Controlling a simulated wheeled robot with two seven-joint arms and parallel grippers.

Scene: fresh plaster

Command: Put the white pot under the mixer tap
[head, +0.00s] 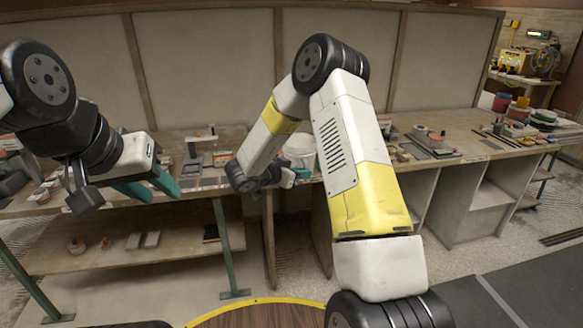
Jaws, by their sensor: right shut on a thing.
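The white pot (299,147) is at the bench's front edge, partly hidden behind my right arm. My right gripper (301,174) is at the pot's lower front and is shut on it. My own wrist and arm hide much of the grip, and I cannot tell whether the pot is clear of the bench top. My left gripper (163,196) is open and empty, with its teal fingers apart, in front of the bench's left part. I cannot make out a mixer tap in the head view.
The long wooden bench (470,148) carries trays, tools and small items on both sides of the pot. A lower shelf (180,250) holds several small objects. Buckets (501,102) stand at the far right. Upright panels (205,65) close the back.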

